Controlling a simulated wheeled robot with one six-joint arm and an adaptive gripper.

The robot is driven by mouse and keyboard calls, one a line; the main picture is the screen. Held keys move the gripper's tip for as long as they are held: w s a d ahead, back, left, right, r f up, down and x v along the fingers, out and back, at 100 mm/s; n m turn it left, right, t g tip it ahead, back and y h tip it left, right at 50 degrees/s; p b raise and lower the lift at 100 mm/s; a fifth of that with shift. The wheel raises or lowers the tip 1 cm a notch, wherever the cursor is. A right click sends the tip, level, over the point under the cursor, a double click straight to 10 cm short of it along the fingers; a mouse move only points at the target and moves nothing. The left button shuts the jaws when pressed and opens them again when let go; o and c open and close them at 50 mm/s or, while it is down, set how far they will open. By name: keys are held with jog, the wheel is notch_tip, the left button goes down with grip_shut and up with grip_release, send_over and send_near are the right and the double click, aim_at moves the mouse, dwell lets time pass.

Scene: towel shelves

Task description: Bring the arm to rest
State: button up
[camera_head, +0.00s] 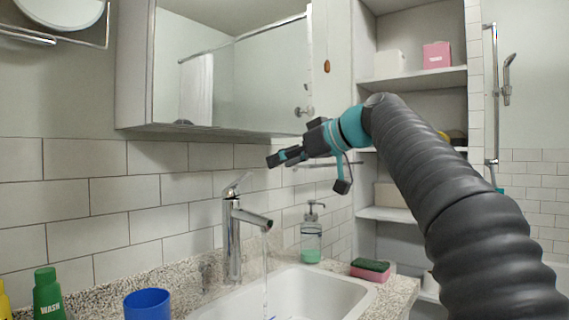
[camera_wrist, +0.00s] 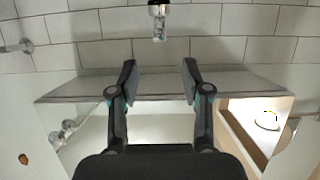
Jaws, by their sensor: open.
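My gripper (camera_head: 276,160) is in mid-air in front of the tiled wall, just below the mirror cabinet and above the right side of the sink. It points left in the head view. In the wrist view my gripper (camera_wrist: 159,68) shows two dark fingers spread apart with nothing between them. My dark ribbed arm reaches up from the lower right and bends down to the gripper. No object is held.
The mirror cabinet (camera_head: 220,72) hangs close above the gripper. Below are the tap (camera_head: 234,235) with water running, the sink (camera_head: 350,297), a soap dispenser (camera_head: 311,240) and a sponge (camera_head: 371,266). Shelves (camera_head: 440,78) stand behind the arm. A blue cup (camera_head: 147,304) is at lower left.

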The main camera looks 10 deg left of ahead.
jog(key=s+d+f+m+h, duration=0.4)
jog(key=s+d+f, duration=0.4)
jog(key=f, duration=0.6)
jog(key=s+d+f+m+g+h, duration=0.1)
jog(key=s+d+f+m+h, duration=0.3)
jog(key=s+d+f, duration=0.4)
jog(key=s+d+f+m+h, duration=0.4)
jog(key=s+d+f, duration=0.4)
jog(key=s+f, duration=0.8)
notch_tip(320, 180, down, 6)
jog(key=shift+s+r, duration=0.15)
dwell(3.8)
